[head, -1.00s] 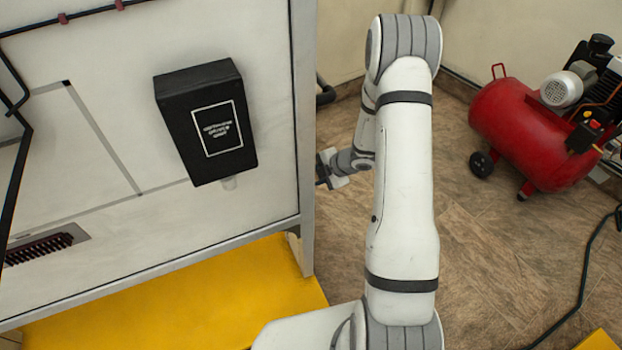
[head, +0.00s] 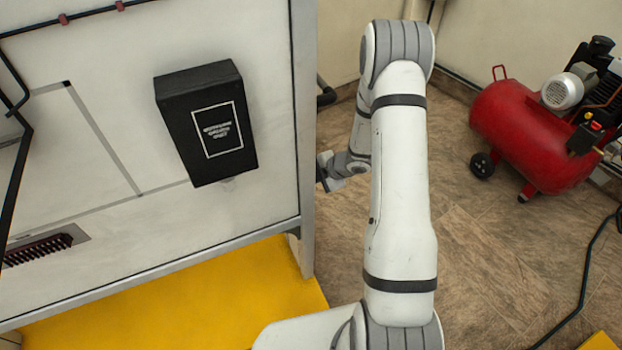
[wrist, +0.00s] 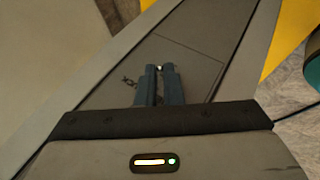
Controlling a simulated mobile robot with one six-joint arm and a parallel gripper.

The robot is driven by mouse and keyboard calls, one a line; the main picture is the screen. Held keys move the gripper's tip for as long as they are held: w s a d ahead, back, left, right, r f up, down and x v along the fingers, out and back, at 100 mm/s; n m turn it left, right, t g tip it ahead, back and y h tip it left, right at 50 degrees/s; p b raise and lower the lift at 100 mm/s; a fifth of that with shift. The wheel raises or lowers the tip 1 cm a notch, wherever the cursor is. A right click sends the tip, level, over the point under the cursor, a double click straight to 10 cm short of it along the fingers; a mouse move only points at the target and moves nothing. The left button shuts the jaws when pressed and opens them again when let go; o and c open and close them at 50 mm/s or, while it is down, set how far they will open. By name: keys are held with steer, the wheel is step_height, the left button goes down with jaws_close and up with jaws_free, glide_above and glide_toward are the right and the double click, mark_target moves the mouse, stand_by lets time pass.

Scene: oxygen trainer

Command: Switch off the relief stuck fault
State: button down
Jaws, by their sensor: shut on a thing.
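My gripper (wrist: 160,82) shows in the wrist view with its two blue-grey fingers nearly together, shut on a small switch lever. Only a small pale tip of the lever (wrist: 159,68) shows between the fingertips; the fingers hide the rest. The lever is at a narrow dark grey panel (wrist: 185,55), which has a thin seam line and a small dark mark left of the fingers. In the head view my gripper (head: 322,172) is partly hidden behind the edge of the white board.
The white board (head: 90,240) with a grey edge post (head: 305,120) stands left of my arm. A black box (head: 207,122) is mounted on it. A yellow base (head: 190,300) lies below. A red compressor (head: 530,135) stands on the floor at right, with open floor before it.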

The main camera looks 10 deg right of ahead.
steer(key=f+y, duration=0.1)
steer(key=d+f+m+y, duration=0.1)
steer(key=y, duration=0.3)
steer(key=shift+w+d+f+m, duration=0.1)
steer(key=shift+d+f+m, duration=0.15)
steer(key=shift+f+m, duration=0.15)
steer(key=c, duration=2.1)
jaws_free()
steer(key=shift+r, duration=0.3)
steer(key=shift+c, duration=0.2)
steer(key=o, duration=0.6)
steer(key=shift+a, duration=0.15)
steer(key=shift+c, duration=0.2)
steer(key=v, duration=0.8)
steer(key=shift+w+f, duration=0.1)
